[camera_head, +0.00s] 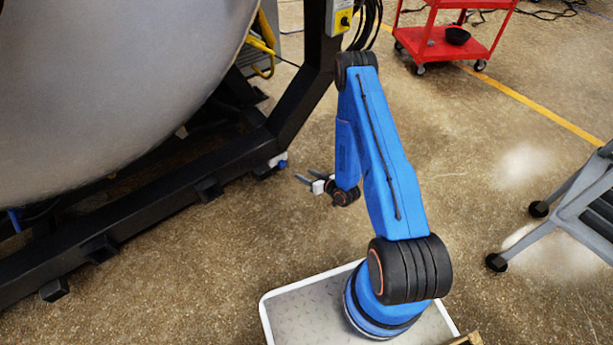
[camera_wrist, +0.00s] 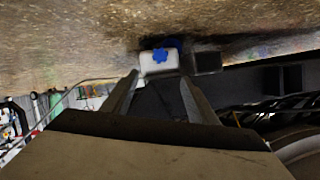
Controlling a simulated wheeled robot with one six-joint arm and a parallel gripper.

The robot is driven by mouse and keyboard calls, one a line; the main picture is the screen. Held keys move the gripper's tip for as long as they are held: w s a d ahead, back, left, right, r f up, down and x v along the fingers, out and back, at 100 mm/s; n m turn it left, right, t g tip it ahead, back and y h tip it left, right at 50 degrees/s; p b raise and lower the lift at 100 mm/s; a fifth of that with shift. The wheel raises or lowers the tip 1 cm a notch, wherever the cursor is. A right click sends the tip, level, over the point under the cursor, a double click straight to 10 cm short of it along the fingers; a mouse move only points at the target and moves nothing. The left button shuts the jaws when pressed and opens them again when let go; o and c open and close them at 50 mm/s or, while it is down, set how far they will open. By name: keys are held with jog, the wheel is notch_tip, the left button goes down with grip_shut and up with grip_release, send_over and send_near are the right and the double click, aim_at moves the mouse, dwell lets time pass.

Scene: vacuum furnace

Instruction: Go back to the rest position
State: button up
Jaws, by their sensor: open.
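My gripper (camera_head: 308,178) is at the end of my blue arm, left of the arm and over the bare floor, near the black frame of the furnace. In the wrist view my gripper (camera_wrist: 158,85) shows two dark fingers apart with nothing held between them. A small white part with a blue knob (camera_wrist: 160,60) shows just beyond the fingertips in the wrist view. In the head view a white and blue part (camera_head: 279,160) sits at the foot of the black frame, apart from the gripper.
The large grey furnace vessel (camera_head: 100,80) and its black frame (camera_head: 150,170) fill the left. A red cart (camera_head: 440,45) with a black bowl (camera_head: 457,35) stands at the back right. A grey wheeled stand (camera_head: 575,205) is at the right. Floor between is clear.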

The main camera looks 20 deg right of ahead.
dwell(0.3)
jog(key=w+d+r+n+g+h, duration=0.15)
jog(key=w+r, duration=0.25)
jog(key=r, duration=0.6)
jog(key=w+d+r+h, duration=0.1)
jog(key=w+d+r, duration=0.15)
jog(key=r, duration=0.65)
jog(key=s+d+r+g+h, duration=0.1)
jog(key=s+r+h, duration=0.15)
jog(key=r, duration=0.95)
jog(key=s+r+g+h, duration=0.1)
jog(key=s+r, duration=0.3)
jog(key=r, duration=0.7)
jog(key=s+a+r+m+g, duration=0.1)
jog(key=s+r+m+g, duration=0.1)
jog(key=s+r, duration=1.45)
jog(key=s+a+r+g, duration=0.1)
jog(key=s+a, duration=0.1)
jog(key=s, duration=1)
jog(key=s+a+r+g, duration=0.1)
jog(key=s+a+r, duration=0.1)
jog(key=s, duration=1.1)
jog(key=shift+r+m, duration=0.3)
jog(key=shift+m, duration=0.15)
